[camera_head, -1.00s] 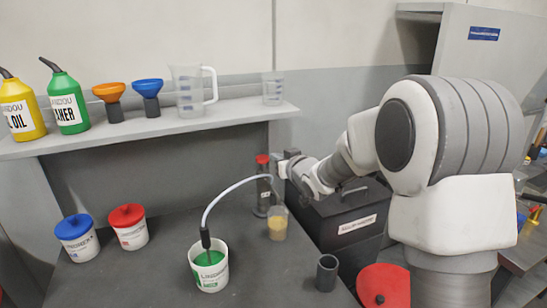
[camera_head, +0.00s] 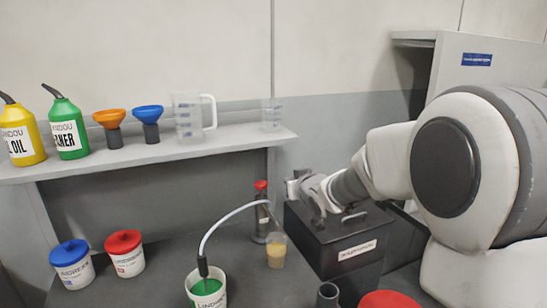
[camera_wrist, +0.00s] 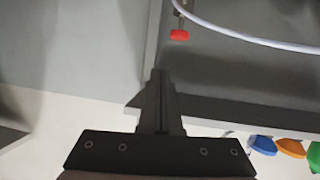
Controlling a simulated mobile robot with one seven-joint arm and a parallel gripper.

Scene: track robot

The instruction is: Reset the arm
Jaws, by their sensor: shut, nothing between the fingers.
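My gripper (camera_wrist: 160,78) shows in the wrist view with its dark fingers together and nothing between them. In the head view my arm reaches in from the right, over the black box (camera_head: 335,250). The end of my arm is near the red-capped cylinder (camera_head: 261,210), with a gap to it. The red cap (camera_wrist: 179,35) also shows at the top of the wrist view, apart from the fingers.
A hose (camera_head: 228,215) runs from a beaker of yellowish liquid (camera_head: 276,252) into a white bucket (camera_head: 206,290) with green contents. Blue-lidded (camera_head: 72,265) and red-lidded (camera_head: 125,255) tubs stand left. A shelf (camera_head: 90,160) holds bottles, funnels and jugs.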

